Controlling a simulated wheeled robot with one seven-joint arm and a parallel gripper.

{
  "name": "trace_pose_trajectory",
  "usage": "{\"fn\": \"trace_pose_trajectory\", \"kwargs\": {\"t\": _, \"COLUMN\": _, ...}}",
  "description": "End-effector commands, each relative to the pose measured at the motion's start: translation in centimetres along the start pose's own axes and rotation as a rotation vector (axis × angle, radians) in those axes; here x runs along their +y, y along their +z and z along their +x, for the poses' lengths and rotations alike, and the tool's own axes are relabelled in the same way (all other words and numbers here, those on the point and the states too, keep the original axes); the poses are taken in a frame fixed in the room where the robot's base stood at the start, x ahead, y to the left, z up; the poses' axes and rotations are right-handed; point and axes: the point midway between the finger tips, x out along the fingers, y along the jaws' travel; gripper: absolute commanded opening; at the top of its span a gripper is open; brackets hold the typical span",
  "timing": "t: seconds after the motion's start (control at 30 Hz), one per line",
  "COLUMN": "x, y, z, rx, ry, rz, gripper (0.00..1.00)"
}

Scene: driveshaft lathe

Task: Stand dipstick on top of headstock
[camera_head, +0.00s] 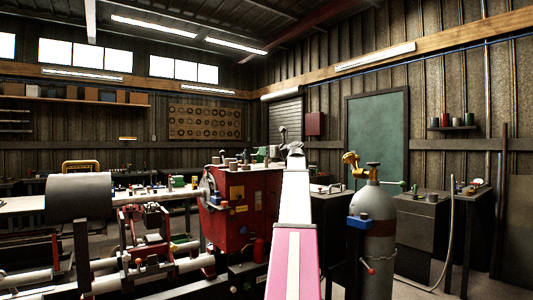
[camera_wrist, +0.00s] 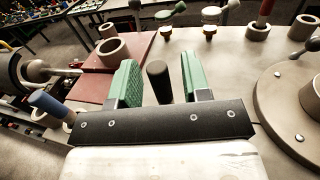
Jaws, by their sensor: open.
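The headstock (camera_head: 238,215) is the red machine housing near the middle of the head view, with several small items on its top. In the wrist view my gripper (camera_wrist: 160,72) is open, its two green-padded fingers apart. A dark upright rounded cylinder (camera_wrist: 157,83) shows between the fingers, with a gap on both sides; its lower end is hidden by the gripper body. I cannot tell whether this cylinder is the dipstick, and no other thing is clearly the dipstick. In the head view my arm rises in front of the headstock's right side, and the finger state there is too small to tell.
In the wrist view a grey ring (camera_wrist: 113,50) stands on a red surface, a blue-ended rod (camera_wrist: 48,103) lies at left, and a large round flange (camera_wrist: 292,110) is at right. A gas cylinder (camera_head: 375,225) stands right of my arm in the head view.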

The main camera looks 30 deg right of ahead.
Motion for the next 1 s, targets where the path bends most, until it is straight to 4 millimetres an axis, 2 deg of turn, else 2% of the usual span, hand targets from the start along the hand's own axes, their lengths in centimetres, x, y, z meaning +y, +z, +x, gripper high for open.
{"fn": "trace_pose_trajectory", "kwargs": {"t": 0.07, "x": 0.0, "y": 0.4, "z": 0.0, "rx": 0.000, "ry": 0.000, "rz": -0.001, "gripper": 0.43}}
{"fn": "trace_pose_trajectory", "kwargs": {"t": 0.17, "x": 0.1, "y": 0.3, "z": -1.3, "rx": 0.000, "ry": -0.002, "rz": 0.000, "gripper": 0.43}}
{"fn": "trace_pose_trajectory", "kwargs": {"t": 0.5, "x": 0.1, "y": 0.3, "z": -8.0, "rx": 0.000, "ry": -0.003, "rz": -0.001, "gripper": 0.43}}
{"fn": "trace_pose_trajectory", "kwargs": {"t": 0.7, "x": 0.0, "y": 0.3, "z": -10.9, "rx": -0.001, "ry": -0.002, "rz": 0.000, "gripper": 0.43}}
{"fn": "trace_pose_trajectory", "kwargs": {"t": 1.0, "x": 0.0, "y": 0.3, "z": -12.0, "rx": 0.000, "ry": 0.001, "rz": 0.000, "gripper": 0.43}}
